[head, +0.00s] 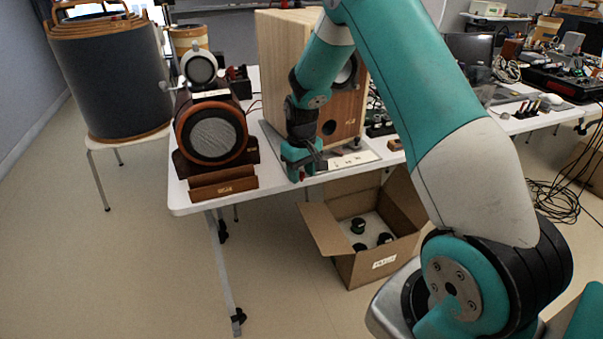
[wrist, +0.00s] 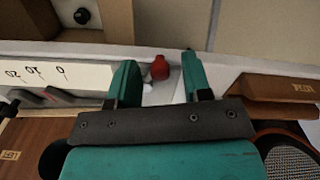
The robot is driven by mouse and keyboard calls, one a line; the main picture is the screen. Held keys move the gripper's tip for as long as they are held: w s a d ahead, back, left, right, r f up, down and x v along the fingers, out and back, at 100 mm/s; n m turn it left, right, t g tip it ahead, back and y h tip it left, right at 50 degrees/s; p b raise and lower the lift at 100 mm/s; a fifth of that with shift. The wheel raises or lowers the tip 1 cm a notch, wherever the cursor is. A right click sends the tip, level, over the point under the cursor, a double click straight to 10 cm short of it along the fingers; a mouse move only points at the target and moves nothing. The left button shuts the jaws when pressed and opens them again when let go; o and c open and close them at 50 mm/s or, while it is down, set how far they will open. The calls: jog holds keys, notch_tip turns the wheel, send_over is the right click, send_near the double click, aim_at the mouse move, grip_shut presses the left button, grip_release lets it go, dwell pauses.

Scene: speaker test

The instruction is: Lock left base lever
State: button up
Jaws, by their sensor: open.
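A red knob (wrist: 160,68), which looks like the end of the left base lever, shows between the fingers of my gripper (wrist: 157,78) in the wrist view. The fingers stand open on either side of it, with gaps. I cannot tell whether either touches it. In the head view my gripper (head: 300,174) points down at the table's front edge, at the left front corner of the base plate (head: 362,158). The wooden speaker box (head: 282,65) stands on that plate. The lever's arm is mostly hidden. A white scale strip (wrist: 85,75) with numbers lies left of the knob in the wrist view.
A round speaker on a wooden stand (head: 222,190) is close left of my gripper. An open cardboard box (head: 372,264) with several dark round parts sits on the floor below the table (head: 188,206). A large dark drum (head: 110,85) stands on a stool at far left.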

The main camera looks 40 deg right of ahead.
jog(key=shift+f, duration=0.2)
jog(key=c, duration=0.8)
jog(key=shift+o, duration=0.2)
jog(key=shift+w+a, duration=0.1)
jog(key=m, duration=0.2)
jog(key=w+a+m+p, duration=0.1)
jog(key=m, duration=0.1)
jog(key=w+m+p, duration=0.1)
jog(key=m, duration=0.1)
jog(key=shift+w+a+r+m, duration=0.15)
jog(key=shift+w+a+m, duration=0.05)
jog(key=shift+a+m, duration=0.2)
jog(key=m, duration=0.1)
jog(key=w+m, duration=0.1)
jog(key=m, duration=0.1)
jog(key=m+p, duration=0.1)
jog(key=shift+w, duration=0.3)
jog(key=shift+w+d+m, duration=0.1)
jog(key=shift+w+m, duration=0.2)
jog(key=shift+m, duration=0.5)
jog(key=shift+w+d+m, duration=0.1)
jog(key=shift+w+m, duration=0.15)
jog(key=shift+m, duration=0.55)
jog(key=shift+c, duration=0.2)
